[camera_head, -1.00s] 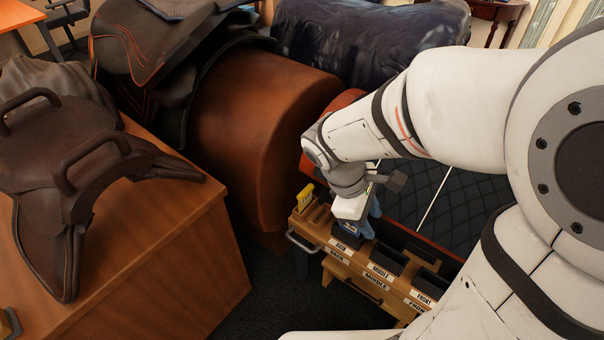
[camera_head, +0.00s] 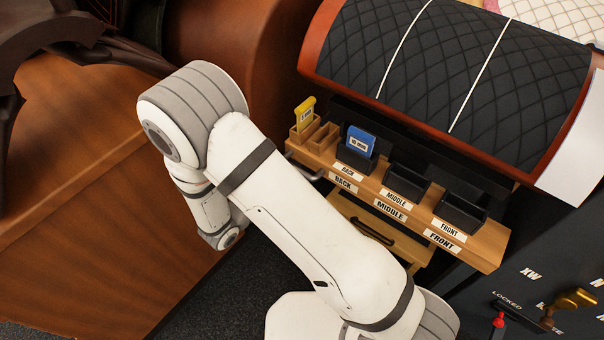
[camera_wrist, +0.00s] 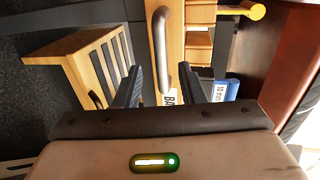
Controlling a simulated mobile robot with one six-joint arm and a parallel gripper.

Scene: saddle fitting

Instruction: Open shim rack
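The shim rack (camera_head: 480,250) is a long wooden block with BACK, MIDDLE and FRONT labels. A blue shim (camera_head: 358,142) stands in its BACK pocket; the MIDDLE pocket (camera_head: 406,182) and FRONT pocket (camera_head: 460,210) look empty. A grey bar handle (camera_head: 305,172) sticks out from that end. In the wrist view, my gripper (camera_wrist: 160,78) is open, with the handle (camera_wrist: 159,40) between its two dark fingers, apart from both. In the head view my arm hides the gripper.
A wooden drawer front (camera_head: 345,208) with a dark pull is below the rack; a slatted wooden piece (camera_wrist: 75,55) shows in the wrist view. A wooden cabinet (camera_head: 80,200) stands left, a quilted panel (camera_head: 440,60) behind, and a dark lettered panel (camera_head: 540,265) at right.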

